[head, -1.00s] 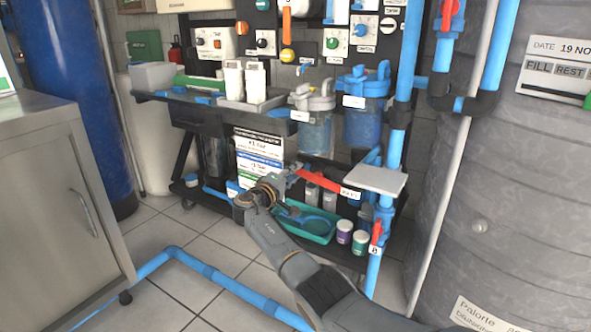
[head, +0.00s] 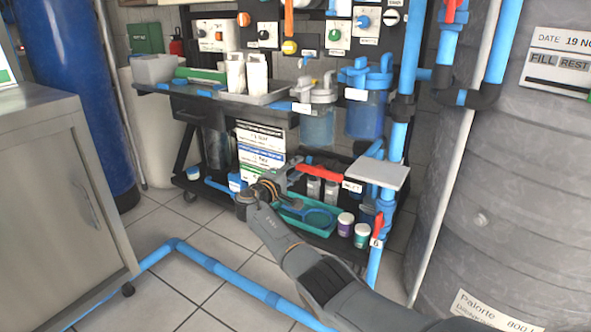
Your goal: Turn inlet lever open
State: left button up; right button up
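The red inlet lever (head: 319,172) sits low on the rack, near the white "INLET" tag (head: 352,186). It slants slightly down to the right and is joined to the blue pipework there. My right gripper (head: 291,178) reaches up from the lower right, with its fingers by the lever's left end. The fingers are small and dark, so I cannot tell whether they touch the lever or how far apart they are. My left gripper is out of view.
A second red lever (head: 377,227) is on the vertical blue pipe at right. A grey plate (head: 380,174) juts out above it. A teal tray (head: 325,235) and small jars (head: 361,236) are on the low shelf. A blue pipe (head: 225,272) crosses the floor.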

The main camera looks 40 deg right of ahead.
jog(key=shift+o, duration=0.5)
jog(key=shift+f, duration=0.1)
jog(key=v, duration=1.2)
jog(key=shift+w, duration=0.1)
